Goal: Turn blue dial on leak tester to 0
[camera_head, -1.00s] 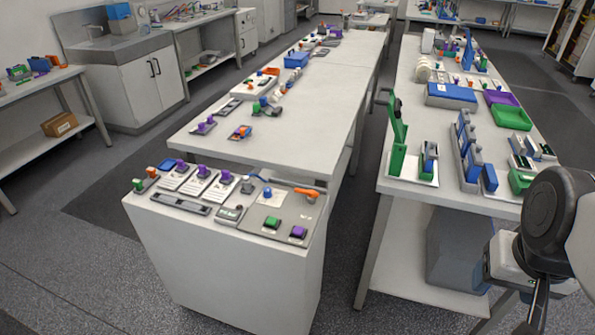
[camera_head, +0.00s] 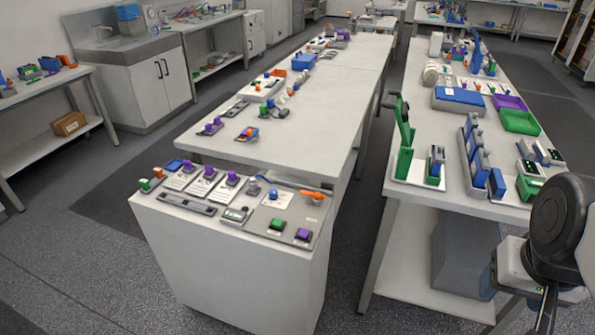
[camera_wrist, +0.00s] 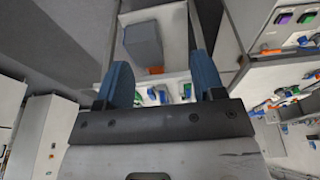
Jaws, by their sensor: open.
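A small blue dial (camera_head: 273,194) stands upright on a grey panel (camera_head: 255,219) at the near end of the middle bench. The panel also carries a green button (camera_head: 277,225) and a purple button (camera_head: 303,235). This panel looks like the leak tester, but no label is readable. The dial's setting is too small to read. My gripper shows in the wrist view (camera_wrist: 161,82) with two blue fingers wide apart and nothing between them. In the head view my arm hangs at the lower right, far from the dial, with its fingertips not clearly visible.
Purple-topped devices (camera_head: 208,172) and an orange-handled piece (camera_head: 312,195) sit close around the panel. The right bench (camera_head: 400,195) holds a tall green device (camera_head: 405,145) and blue-grey units. A floor aisle separates the benches. A grey box (camera_head: 466,258) stands on the right bench's lower shelf.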

